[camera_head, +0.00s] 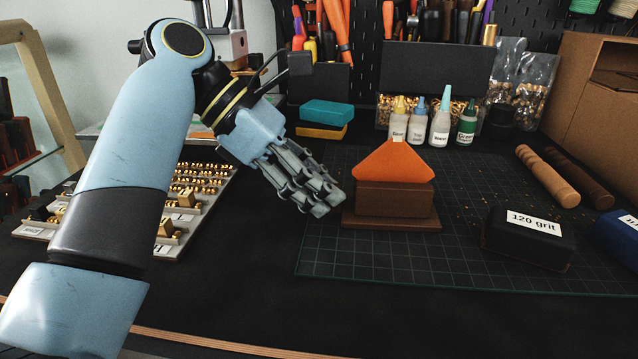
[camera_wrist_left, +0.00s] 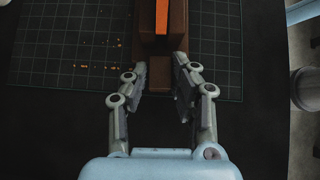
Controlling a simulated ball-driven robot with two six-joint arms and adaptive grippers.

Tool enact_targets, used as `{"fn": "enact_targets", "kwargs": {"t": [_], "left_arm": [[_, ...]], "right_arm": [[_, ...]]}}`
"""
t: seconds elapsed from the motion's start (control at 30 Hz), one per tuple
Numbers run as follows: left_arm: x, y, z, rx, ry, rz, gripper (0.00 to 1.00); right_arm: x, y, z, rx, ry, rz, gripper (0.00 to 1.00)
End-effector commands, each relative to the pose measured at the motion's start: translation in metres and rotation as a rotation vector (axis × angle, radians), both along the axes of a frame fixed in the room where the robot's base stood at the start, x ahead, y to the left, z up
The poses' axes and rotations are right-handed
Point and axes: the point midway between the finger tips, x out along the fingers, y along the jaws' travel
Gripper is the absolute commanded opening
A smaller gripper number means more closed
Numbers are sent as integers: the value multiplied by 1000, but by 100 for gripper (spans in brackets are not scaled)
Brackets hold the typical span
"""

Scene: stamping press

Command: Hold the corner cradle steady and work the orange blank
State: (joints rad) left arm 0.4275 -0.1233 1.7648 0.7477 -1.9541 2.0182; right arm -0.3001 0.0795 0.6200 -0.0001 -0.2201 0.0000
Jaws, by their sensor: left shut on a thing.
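The corner cradle (camera_head: 395,200) is a brown block on a wider base plate, on the dark cutting mat. The orange blank (camera_head: 393,162) is a triangular piece standing upright in it, point up. In the left wrist view the blank (camera_wrist_left: 162,17) shows edge-on as a thin orange strip above the cradle (camera_wrist_left: 178,20). My left gripper (camera_head: 335,197) reaches in from the left, at the cradle's left side. In the left wrist view its fingers (camera_wrist_left: 160,74) are shut on a narrow brown part of the cradle. My right gripper is not in view.
The gridded mat (camera_head: 340,262) is clear in front of the cradle. Glue bottles (camera_head: 439,128) stand behind it. A 120 grit block (camera_head: 527,238) and wooden handles (camera_head: 547,177) lie to the right. A tray of brass type (camera_head: 205,190) sits under my left arm.

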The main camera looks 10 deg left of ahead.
Motion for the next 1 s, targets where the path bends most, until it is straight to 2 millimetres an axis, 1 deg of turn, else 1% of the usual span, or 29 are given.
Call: {"fn": "enact_targets", "kwargs": {"t": [0.37, 1.0], "left_arm": [[0, 0, 0, 0, 0, 0, 0], [0, 0, 0, -1, -1, 0, 0]], "right_arm": [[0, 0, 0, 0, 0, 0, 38], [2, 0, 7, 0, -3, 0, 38]]}}
